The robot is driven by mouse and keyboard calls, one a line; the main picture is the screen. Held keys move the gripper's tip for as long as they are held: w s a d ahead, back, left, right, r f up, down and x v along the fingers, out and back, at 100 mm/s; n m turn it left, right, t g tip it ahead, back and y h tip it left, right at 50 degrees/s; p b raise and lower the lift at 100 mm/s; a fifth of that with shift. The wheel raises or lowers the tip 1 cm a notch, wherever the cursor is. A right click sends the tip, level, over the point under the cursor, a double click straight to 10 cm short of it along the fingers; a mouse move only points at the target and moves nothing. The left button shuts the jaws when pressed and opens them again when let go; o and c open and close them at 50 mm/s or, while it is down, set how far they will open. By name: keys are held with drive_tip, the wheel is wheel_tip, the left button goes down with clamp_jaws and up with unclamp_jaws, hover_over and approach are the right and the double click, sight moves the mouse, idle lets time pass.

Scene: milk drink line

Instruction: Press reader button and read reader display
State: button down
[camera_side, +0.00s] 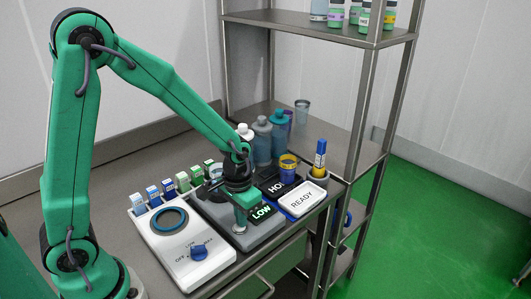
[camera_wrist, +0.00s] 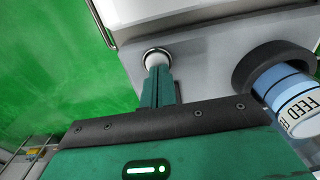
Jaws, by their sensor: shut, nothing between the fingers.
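The reader (camera_side: 268,232) is a low grey box on the bench; its grey top fills the middle of the wrist view (camera_wrist: 205,60). Its dark display (camera_side: 262,212) shows LOW in light letters in the side view. The reader button (camera_wrist: 157,57) is a pale round button in a metal ring. My gripper (camera_wrist: 158,72) is shut and empty, with its fingertips at the button and covering part of it. I cannot tell how far the button is pressed. In the side view my gripper (camera_side: 239,228) points down over the reader's front part.
A blue-banded cup marked FEED (camera_wrist: 290,98) sits in the reader's dark ring (camera_wrist: 245,68). A white heater-like box with a blue knob (camera_side: 199,252) stands left. A white READY tray (camera_side: 316,193), a dark HOLD tray and several bottles stand right and behind.

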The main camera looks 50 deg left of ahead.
drive_tip(key=shift+s+f, duration=0.45)
drive_tip(key=shift+f, duration=0.15)
wheel_tip(320, 180, up, 15)
drive_tip(key=shift+w+a+r, duration=0.15)
drive_tip(key=shift+w+a, duration=0.05)
drive_tip(key=shift+w, duration=0.25)
idle(0.4)
drive_tip(key=s+a+r+t, duration=0.1)
drive_tip(key=s+r+t, duration=0.1)
drive_tip(key=s, duration=0.4)
drive_tip(key=s+a+r+t, duration=0.2)
drive_tip(key=s+r+t, duration=0.1)
drive_tip(key=s, duration=0.3)
drive_tip(key=shift+s+r, duration=0.3)
drive_tip(key=shift+r, duration=0.1)
